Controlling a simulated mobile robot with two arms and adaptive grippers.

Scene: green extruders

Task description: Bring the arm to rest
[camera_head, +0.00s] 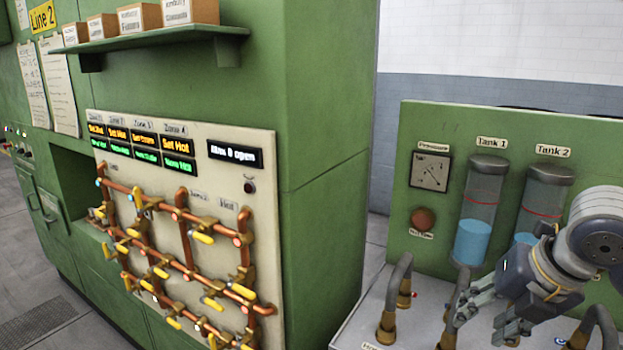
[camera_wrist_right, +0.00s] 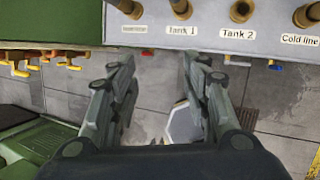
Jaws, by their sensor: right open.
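My right gripper (camera_head: 482,316) is at the lower right of the head view, in front of the tank panel and above the pipe bench. In the right wrist view the same gripper (camera_wrist_right: 158,72) shows both fingers apart with nothing between them. Its fingertips are near the bench front edge, below the labels "Tank 1" (camera_wrist_right: 183,30) and "Tank 2" (camera_wrist_right: 237,34) in the picture. My left gripper shows in neither view.
The pipe bench (camera_head: 352,325) carries several bent grey pipes with brass fittings, close to my right gripper. The tank panel (camera_head: 412,130) stands behind. At left is a green machine (camera_head: 325,130) with a copper valve board (camera_head: 262,150) and a shelf (camera_head: 150,40) of boxes.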

